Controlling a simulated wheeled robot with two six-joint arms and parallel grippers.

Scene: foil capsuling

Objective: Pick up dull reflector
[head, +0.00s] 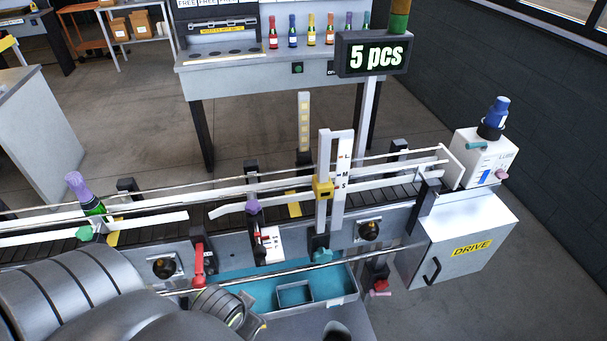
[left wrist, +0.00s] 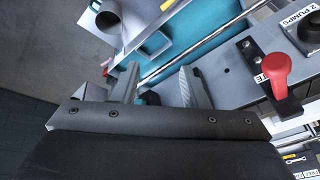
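I cannot single out a dull reflector in either view. My left arm fills the lower left of the head view, where its fingertips are hidden. In the left wrist view my left gripper (left wrist: 160,88) has its two grey fingers spread apart. A small dark thing (left wrist: 150,98) shows between them, too hidden to name. I cannot tell whether the fingers touch it. The teal-floored tray (head: 345,296) lies beyond my left wrist and holds a small open box (head: 294,293). The tray also shows in the left wrist view (left wrist: 190,25). My right gripper is not in view.
The conveyor (head: 170,232) with white guide rails runs across, carrying a green bottle (head: 94,208) with a purple top. A red lever (head: 198,262) and black knobs (head: 369,230) line its front. A metal bar (head: 300,272) crosses above the tray. The drive cabinet (head: 455,245) stands right.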

